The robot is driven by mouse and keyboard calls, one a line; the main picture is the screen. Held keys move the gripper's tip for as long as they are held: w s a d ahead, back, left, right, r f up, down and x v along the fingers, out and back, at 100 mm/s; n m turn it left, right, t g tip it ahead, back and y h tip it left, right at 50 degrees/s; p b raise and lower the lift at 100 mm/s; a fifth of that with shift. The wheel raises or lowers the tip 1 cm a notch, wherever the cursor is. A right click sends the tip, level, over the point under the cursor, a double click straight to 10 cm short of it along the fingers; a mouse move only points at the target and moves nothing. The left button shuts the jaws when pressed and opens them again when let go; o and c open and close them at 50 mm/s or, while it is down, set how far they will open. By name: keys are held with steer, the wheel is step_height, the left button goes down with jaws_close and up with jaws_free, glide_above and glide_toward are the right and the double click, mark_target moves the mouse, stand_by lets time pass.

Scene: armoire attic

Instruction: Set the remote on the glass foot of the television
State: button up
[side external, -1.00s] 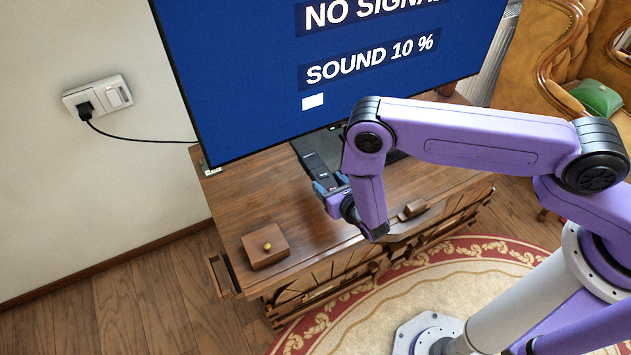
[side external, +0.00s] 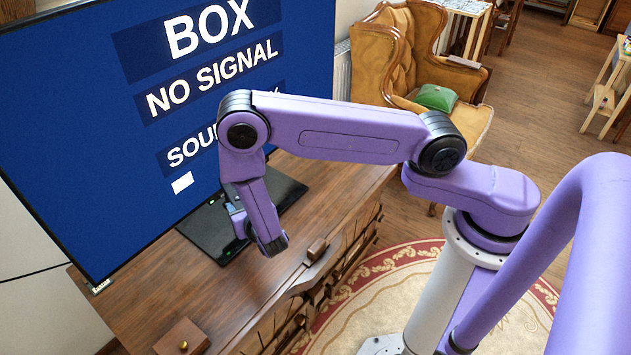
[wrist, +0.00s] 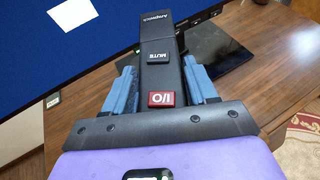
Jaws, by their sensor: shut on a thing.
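My gripper (wrist: 159,72) is shut on the remote (wrist: 160,48), a long black bar with a MUTE key and a red I/O key. The remote lies lengthwise between the blue fingers and points toward the television (wrist: 50,75). The black glass foot (wrist: 232,62) shows to the right of and behind the remote. In the side external view my gripper (side external: 237,219) is low over the front part of the foot (side external: 287,190), below the television screen (side external: 80,130). There the remote is hard to pick out against the dark foot. I cannot tell whether it touches the glass.
The television stands on a wooden cabinet (side external: 140,290). A small wooden box with a brass knob (side external: 182,340) sits near its front left, and a wooden block (side external: 317,248) lies at its front edge. An armchair (side external: 385,60) stands behind to the right.

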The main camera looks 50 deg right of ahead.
steer(key=d+r+m+g+h, duration=0.6)
steer(key=d+r+m, duration=0.1)
steer(key=d+r, duration=0.7)
steer(key=s+r+n+t+y, duration=0.5)
steer(key=r+n+t+y, duration=0.1)
steer(key=r, duration=0.6)
steer(key=shift+d+r+n+t+y, duration=0.15)
steer(key=shift+d+n+t+y, duration=0.2)
steer(key=shift+n+y, duration=0.6)
steer(key=shift+n+h, duration=0.25)
